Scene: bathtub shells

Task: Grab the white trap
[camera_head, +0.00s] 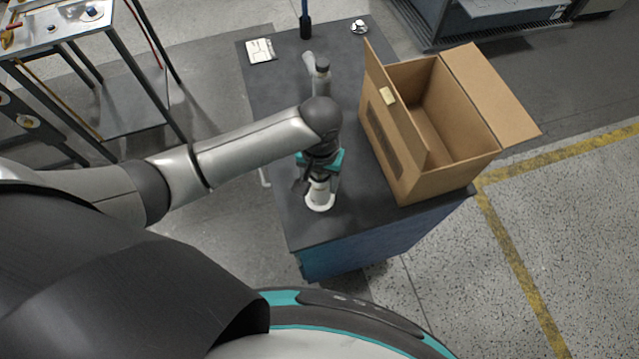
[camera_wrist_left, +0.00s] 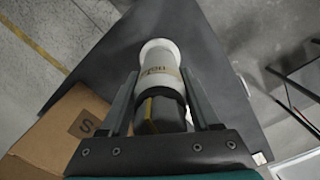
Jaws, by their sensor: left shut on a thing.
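The white trap (camera_head: 319,198) stands on the dark table top near its front edge, with a round white flange at its base. In the left wrist view, it shows as a white cylinder (camera_wrist_left: 160,60) with printed lettering and a dark section nearer the wrist. My left gripper (camera_head: 317,183) reaches down over it. Its two fingers (camera_wrist_left: 160,88) are shut on the trap, one on each side. The trap's upper part is partly hidden by the gripper in the head view. My right gripper is not in view.
An open cardboard box (camera_head: 415,165) stands close on the right of the table (camera_head: 300,229). A grey, bent fitting with a dark cap (camera_head: 322,66) stands behind my arm. A paper card (camera_head: 261,51) lies at the back left. A metal workbench (camera_head: 60,30) is at far left.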

